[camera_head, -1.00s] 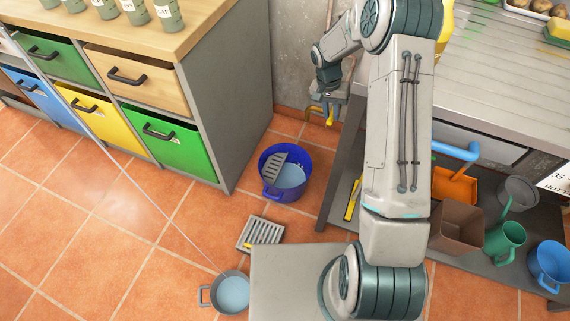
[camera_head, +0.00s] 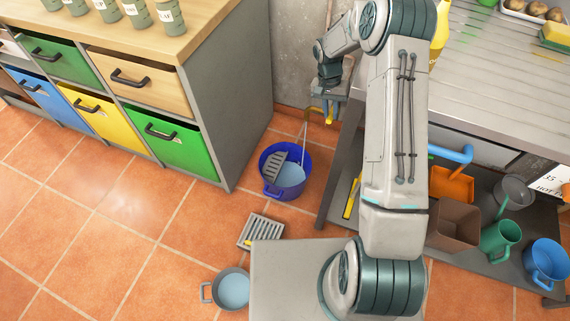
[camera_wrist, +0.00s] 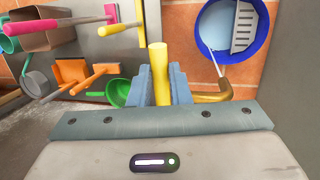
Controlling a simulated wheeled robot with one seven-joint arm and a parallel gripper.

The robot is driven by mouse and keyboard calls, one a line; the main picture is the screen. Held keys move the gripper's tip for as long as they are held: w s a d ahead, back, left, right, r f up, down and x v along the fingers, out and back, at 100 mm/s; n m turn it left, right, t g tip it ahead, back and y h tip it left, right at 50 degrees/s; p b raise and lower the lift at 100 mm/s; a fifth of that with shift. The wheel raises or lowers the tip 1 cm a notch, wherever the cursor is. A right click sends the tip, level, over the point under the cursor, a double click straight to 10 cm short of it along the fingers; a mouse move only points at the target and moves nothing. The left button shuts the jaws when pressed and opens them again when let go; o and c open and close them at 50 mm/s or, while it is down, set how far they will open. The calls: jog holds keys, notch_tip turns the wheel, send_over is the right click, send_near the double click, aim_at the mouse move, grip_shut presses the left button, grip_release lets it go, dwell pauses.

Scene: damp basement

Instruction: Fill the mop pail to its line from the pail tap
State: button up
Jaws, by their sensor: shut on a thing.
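The mop pail (camera_head: 269,190) is blue and stands upright on the floor by the wall, with a grey slotted wringer (camera_head: 276,166) across its left part and pale water (camera_head: 292,174) inside. The pail also shows at the top right of the wrist view (camera_wrist: 205,49). A thin pale stream falls into it from the brass pail tap (camera_wrist: 214,94). My gripper (camera_wrist: 161,84) is shut on the yellow tap lever (camera_wrist: 158,62), between its blue fingers. In the head view my gripper (camera_head: 329,86) is small and partly hidden. I cannot make out the fill line.
A floor drain grate (camera_head: 261,232) and a grey pot of water (camera_head: 217,289) lie nearer me. A drawer cabinet (camera_head: 236,125) stands left, a steel bench (camera_head: 490,95) right. Its low shelf holds a brown bin (camera_head: 455,222), green jug (camera_head: 502,238) and blue bucket (camera_head: 547,262).

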jog(key=shift+s+f+t+h+b, duration=0.1)
jog(key=shift+f+t+h+b, duration=0.4)
jog(key=shift+b, duration=0.95)
jog(key=shift+s+a+f+t+b, duration=0.1)
jog(key=shift+f+t+b, duration=0.1)
jog(key=shift+t+b, duration=0.2)
jog(key=shift+r, duration=0.1)
jog(key=o, duration=0.8)
jog(key=shift+p+v, duration=1.95)
jog(key=shift+v, duration=1.5)
jog(key=shift+r, duration=0.1)
